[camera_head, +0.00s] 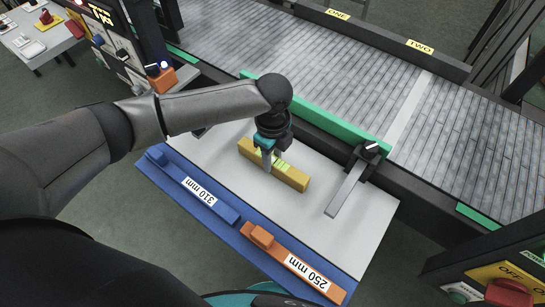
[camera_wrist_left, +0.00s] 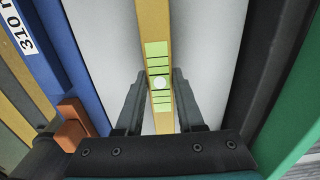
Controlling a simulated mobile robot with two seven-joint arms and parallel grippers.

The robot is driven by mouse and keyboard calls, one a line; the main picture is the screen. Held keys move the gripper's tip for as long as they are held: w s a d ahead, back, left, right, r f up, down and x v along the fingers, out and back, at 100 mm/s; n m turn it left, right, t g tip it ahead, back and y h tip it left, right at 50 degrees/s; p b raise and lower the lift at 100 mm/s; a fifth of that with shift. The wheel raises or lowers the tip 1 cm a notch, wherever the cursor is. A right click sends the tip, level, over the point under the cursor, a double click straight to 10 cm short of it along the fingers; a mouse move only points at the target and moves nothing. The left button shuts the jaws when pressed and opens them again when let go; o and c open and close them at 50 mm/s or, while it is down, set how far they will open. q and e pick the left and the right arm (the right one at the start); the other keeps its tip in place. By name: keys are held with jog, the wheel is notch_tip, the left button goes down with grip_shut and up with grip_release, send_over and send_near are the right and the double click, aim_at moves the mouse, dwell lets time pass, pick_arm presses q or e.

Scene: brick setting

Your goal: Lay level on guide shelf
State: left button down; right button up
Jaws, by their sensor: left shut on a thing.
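The level is a yellow bar (camera_head: 291,177) with a light green marked panel. My left gripper (camera_head: 267,165) is shut on it near its middle, over the light grey shelf (camera_head: 225,180). In the left wrist view the level (camera_wrist_left: 154,25) runs lengthwise between the two fingers (camera_wrist_left: 160,105), and a white round spot shows on its green panel. I cannot tell whether the level touches the shelf surface. My right gripper is not in view.
A blue bar marked 310 mm (camera_head: 190,186) and an orange bar marked 250 mm (camera_head: 295,265) lie along the shelf's near edge. A grey metal arm on a black clamp (camera_head: 352,185) crosses the shelf's right part. A green rail (camera_head: 330,120) and slatted conveyor (camera_head: 320,65) lie behind.

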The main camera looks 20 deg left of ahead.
aim_at(273, 159)
pick_arm(q)
jog(key=shift+r, duration=0.1)
jog(key=c, duration=0.5)
grip_release()
notch_tip(273, 159, up, 12)
jog(key=p, duration=0.2)
jog(key=shift+p, duration=0.4)
